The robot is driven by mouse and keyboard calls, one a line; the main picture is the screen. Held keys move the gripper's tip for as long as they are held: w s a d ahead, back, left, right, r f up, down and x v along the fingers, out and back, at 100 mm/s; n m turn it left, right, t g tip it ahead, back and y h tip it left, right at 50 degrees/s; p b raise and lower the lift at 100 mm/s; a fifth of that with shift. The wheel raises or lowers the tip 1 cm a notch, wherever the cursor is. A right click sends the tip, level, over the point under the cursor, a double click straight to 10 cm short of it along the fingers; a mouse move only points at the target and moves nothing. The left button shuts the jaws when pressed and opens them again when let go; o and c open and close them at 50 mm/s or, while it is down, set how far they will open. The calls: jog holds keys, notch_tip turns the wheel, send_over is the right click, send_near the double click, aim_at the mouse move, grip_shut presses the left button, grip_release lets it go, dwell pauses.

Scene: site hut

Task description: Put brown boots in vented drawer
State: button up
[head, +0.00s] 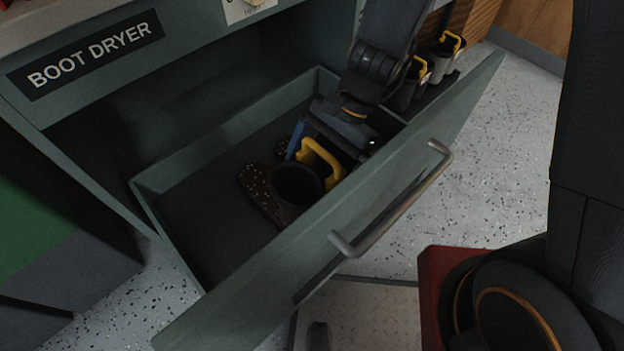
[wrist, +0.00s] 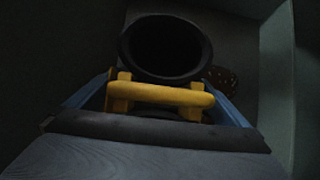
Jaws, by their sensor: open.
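The drawer (head: 235,290) under the BOOT DRYER sign is pulled out. Brown boots (head: 258,192) with pale dots sit inside it near the front panel. One dark round boot opening (head: 298,184) faces up, with a yellow handle (head: 322,158) beside it. The opening (wrist: 165,48) and handle (wrist: 160,95) also show in the wrist view. My gripper (head: 312,150) reaches down into the drawer. In the wrist view its blue fingers stand apart on either side of the handle. My gripper hides part of the boots, and I cannot see any vents.
More dark footwear with yellow handles (head: 420,78) stands behind the right end of the drawer front. A metal bar handle (head: 395,205) sticks out from that front. The drawer's left part is empty. Speckled floor (head: 490,165) lies clear to the right.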

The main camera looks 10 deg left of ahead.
aim_at(336, 153)
jog(key=p+v, duration=0.3)
jog(key=v, duration=0.7)
jog(key=shift+w+d+r, duration=0.15)
jog(key=shift+r, duration=0.15)
jog(key=shift+r, duration=0.1)
